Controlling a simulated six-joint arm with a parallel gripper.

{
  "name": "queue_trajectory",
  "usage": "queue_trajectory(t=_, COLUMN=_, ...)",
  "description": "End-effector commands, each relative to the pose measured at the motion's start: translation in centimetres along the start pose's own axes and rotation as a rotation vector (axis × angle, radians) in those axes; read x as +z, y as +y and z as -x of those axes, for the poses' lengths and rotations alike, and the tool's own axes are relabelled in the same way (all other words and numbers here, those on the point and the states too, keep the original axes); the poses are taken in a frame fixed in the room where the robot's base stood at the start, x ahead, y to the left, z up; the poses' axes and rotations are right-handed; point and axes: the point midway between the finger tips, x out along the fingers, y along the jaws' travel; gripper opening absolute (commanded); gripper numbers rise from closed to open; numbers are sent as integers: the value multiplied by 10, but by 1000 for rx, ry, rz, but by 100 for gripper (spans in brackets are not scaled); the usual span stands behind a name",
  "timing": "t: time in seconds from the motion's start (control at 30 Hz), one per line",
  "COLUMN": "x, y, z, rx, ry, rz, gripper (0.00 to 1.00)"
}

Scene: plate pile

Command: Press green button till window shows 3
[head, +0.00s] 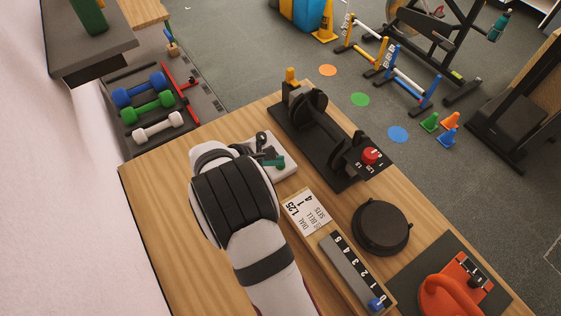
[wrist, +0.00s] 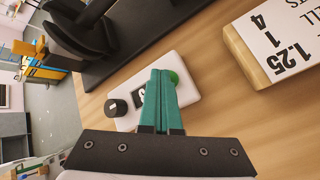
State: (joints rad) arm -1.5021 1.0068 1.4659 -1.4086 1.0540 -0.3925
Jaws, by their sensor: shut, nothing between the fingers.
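A white box (wrist: 186,92) lies on the wooden table; in the head view it shows (head: 284,172) partly behind my arm. Its green button (wrist: 174,77) is in the wrist view, partly covered by my fingertips. A dark window (wrist: 138,98) is left of my fingers, which cover part of it; only part of a white figure shows, and I cannot read it. A black knob (wrist: 117,107) is at the box's left end. My gripper (wrist: 160,73) is shut and empty, its teal fingers over the box beside the button. I cannot tell whether they touch the button.
A black dumbbell stand (head: 320,140) with a red knob (head: 370,156) stands behind the box. A card (head: 307,212) on a wooden block, a slider scale (head: 352,272), a black disc (head: 382,226) and an orange kettlebell-like object (head: 450,298) are to the right.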

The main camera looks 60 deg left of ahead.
Motion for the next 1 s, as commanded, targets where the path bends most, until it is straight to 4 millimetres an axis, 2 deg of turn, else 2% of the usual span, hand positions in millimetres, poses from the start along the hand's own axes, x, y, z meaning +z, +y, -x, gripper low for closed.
queue_trajectory(t=0.83, x=10, y=10, z=13, rx=0, ry=0, rz=-1, gripper=0)
queue_trajectory(t=1.0, x=17, y=18, z=24, rx=1, ry=1, rz=-2, gripper=0)
